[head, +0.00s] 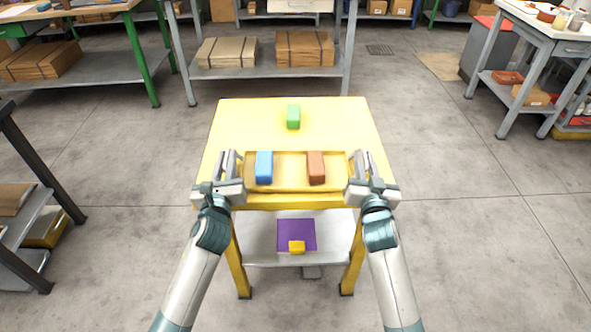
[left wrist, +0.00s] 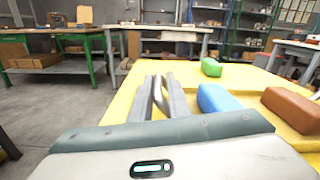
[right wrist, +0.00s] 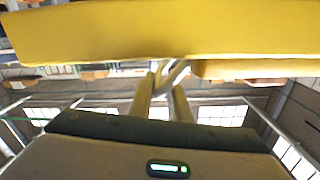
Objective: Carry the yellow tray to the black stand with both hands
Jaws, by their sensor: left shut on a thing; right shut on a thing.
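The yellow tray (head: 290,186) is at the near side of a yellow table (head: 245,120), close to the same colour. It holds a blue block (head: 264,167) at left and a brown block (head: 316,167) at right; both also show in the left wrist view. My left gripper (head: 231,162) is shut on the tray's left end. My right gripper (head: 360,164) is shut on its right end. I cannot tell whether the tray rests on the tabletop or is just above it.
A green block (head: 293,116) stands on the table behind the tray. A purple square (head: 296,234) and a small yellow block (head: 297,247) are on the lower shelf. A dark-framed rack (head: 35,155) is at left, a workbench (head: 545,35) at right. Floor beside the table is open.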

